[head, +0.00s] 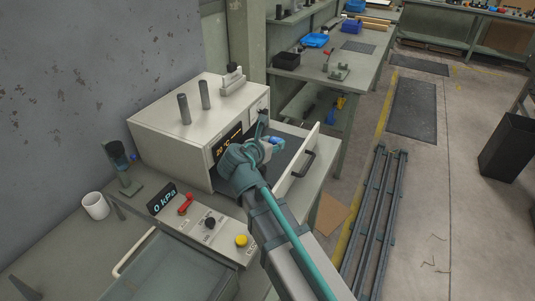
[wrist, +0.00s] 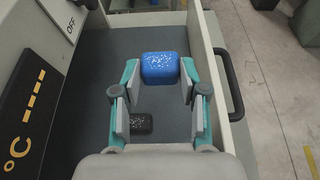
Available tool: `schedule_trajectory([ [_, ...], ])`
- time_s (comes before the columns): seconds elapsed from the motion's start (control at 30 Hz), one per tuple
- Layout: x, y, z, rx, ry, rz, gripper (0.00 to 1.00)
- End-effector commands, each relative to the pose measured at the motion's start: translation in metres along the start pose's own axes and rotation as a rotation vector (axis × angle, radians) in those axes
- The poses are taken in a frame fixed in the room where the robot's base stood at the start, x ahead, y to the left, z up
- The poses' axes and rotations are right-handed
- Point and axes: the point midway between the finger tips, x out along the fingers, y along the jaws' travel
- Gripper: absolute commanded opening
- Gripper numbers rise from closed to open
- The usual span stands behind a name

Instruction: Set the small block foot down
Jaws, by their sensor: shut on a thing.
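My gripper (wrist: 160,75) is shut on a blue block (wrist: 160,67) with white speckles, which sits between its two fingertips. In the head view my gripper (head: 272,143) is over the open drawer (head: 307,152) of the white cabinet, and the blue block (head: 278,141) shows at its tip. A smaller black speckled block (wrist: 140,123) lies on the grey drawer floor, nearer the wrist and between the finger bases in the picture. I cannot tell whether the blue block touches the drawer floor. No label shows which one is the block foot.
The drawer's front wall with a dark handle (head: 303,164) stands to the right of my gripper. The cabinet (head: 190,105) with its orange display is to the left. A control panel (head: 210,225) and a white mug (head: 95,206) are on the bench. The drawer floor around the blocks is clear.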

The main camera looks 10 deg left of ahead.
Motion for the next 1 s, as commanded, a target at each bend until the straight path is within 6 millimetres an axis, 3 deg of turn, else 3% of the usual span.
schedule_trajectory([
  [0.07, 0.018, 0.017, 0.0, -0.003, 0.001, -0.002, 0.16],
  [0.3, 0.052, 0.035, -0.029, -0.002, 0.001, -0.001, 0.16],
  [0.67, 0.07, 0.046, -0.043, -0.001, 0.001, -0.001, 0.16],
  [1.0, 0.081, 0.045, -0.072, -0.001, 0.0, 0.0, 0.16],
])
